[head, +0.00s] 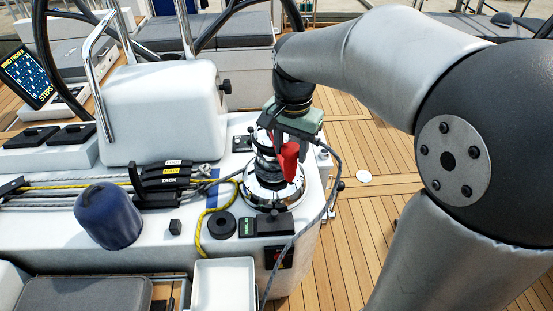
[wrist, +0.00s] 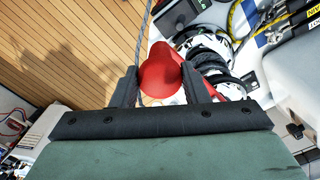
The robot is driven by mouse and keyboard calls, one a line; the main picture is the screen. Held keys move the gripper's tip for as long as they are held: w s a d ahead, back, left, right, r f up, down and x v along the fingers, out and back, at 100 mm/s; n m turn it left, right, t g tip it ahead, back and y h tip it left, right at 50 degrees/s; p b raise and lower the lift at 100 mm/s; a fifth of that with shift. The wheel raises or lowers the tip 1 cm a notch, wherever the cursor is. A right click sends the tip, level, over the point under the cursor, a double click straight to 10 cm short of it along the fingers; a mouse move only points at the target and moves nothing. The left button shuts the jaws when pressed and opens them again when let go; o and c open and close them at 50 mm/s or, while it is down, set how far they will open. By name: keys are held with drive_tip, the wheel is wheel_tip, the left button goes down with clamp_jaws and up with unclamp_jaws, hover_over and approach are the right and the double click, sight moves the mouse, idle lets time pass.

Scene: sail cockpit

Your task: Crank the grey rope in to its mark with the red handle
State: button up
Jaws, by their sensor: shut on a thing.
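The red handle (head: 289,160) is on top of the chrome and black winch (head: 270,190) at the console's right end. My gripper (head: 292,143) is shut on the red handle from above. In the wrist view the handle's red knob (wrist: 160,78) sits between the two dark fingers of my gripper (wrist: 160,88). The grey rope (head: 301,232) hangs in a loop at the winch's right side and passes close to my gripper. Grey line (head: 110,195) also runs on the left toward the black clutches (head: 167,178). I cannot make out a mark on the rope.
A yellow rope (head: 199,232) lies in front of the clutches. A blue-covered winch (head: 108,216) stands to the left, behind a white tray (head: 224,285). A white housing (head: 160,110) rises behind. Two black button boxes flank the winch. Teak floor (head: 345,240) is open to the right.

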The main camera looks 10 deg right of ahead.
drive_tip(key=shift+w+d+n, duration=0.2)
drive_tip(key=shift+d+n, duration=0.4)
drive_tip(key=shift+d, duration=0.4)
drive_tip(key=shift+w+d+n, duration=0.2)
drive_tip(key=shift+d+n, duration=0.4)
drive_tip(key=shift+d, duration=0.4)
drive_tip(key=shift+d, duration=0.1)
drive_tip(key=shift+w+d+n+p, duration=0.15)
drive_tip(key=shift+w+d+n, duration=0.2)
drive_tip(key=shift+d, duration=0.3)
drive_tip(key=shift+w+d+n+p, duration=0.2)
drive_tip(key=shift+d+n, duration=0.25)
drive_tip(key=shift+d, duration=0.15)
drive_tip(key=shift+w+d+n+p, duration=0.1)
drive_tip(key=shift+w+d+n, duration=0.25)
drive_tip(key=shift+d, duration=0.3)
drive_tip(key=shift+s, duration=0.1)
drive_tip(key=shift+w+d+n+p, duration=0.25)
drive_tip(key=shift+w+d+n, duration=0.45)
drive_tip(key=shift+d, duration=0.2)
drive_tip(key=shift+w+d+n+p, duration=0.25)
drive_tip(key=shift+w+d+n, duration=0.35)
drive_tip(key=shift+d, duration=0.3)
